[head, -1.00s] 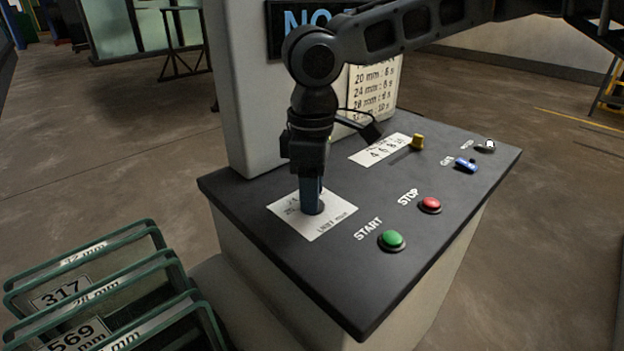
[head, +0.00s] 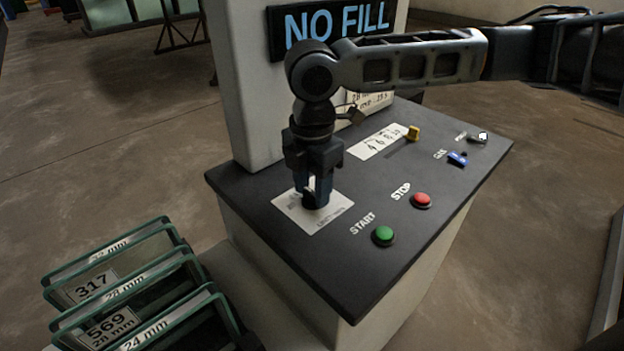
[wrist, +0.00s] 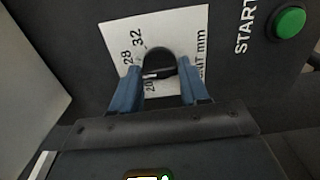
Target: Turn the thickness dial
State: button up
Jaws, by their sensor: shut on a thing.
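The thickness dial is a dark round knob (wrist: 158,65) on a white scale plate (wrist: 195,25), with marks such as 28 and 32 legible in the wrist view. In the head view the plate (head: 338,212) lies on the left part of the dark panel. My gripper (head: 314,198) points down over the plate, and its blue fingers (wrist: 158,85) are shut on the dial from both sides. A pale pointer mark shows on the knob between the fingers. The fingers hide part of the knob and some scale numbers.
A NO FILL sign (head: 330,25) is behind. Framed glass panes (head: 110,290) stand at lower left.

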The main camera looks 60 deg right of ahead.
aim_at(313, 193)
jog(key=n, duration=0.5)
jog(key=shift+n, duration=0.3)
jog(key=n, duration=0.6)
jog(key=shift+b, duration=0.3)
jog(key=o, duration=1.1)
jog(key=shift+c, duration=0.2)
jog(key=shift+r, duration=0.1)
notch_tip(313, 193, up, 8)
jog(key=shift+f, duration=0.2)
jog(key=shift+s, duration=0.15)
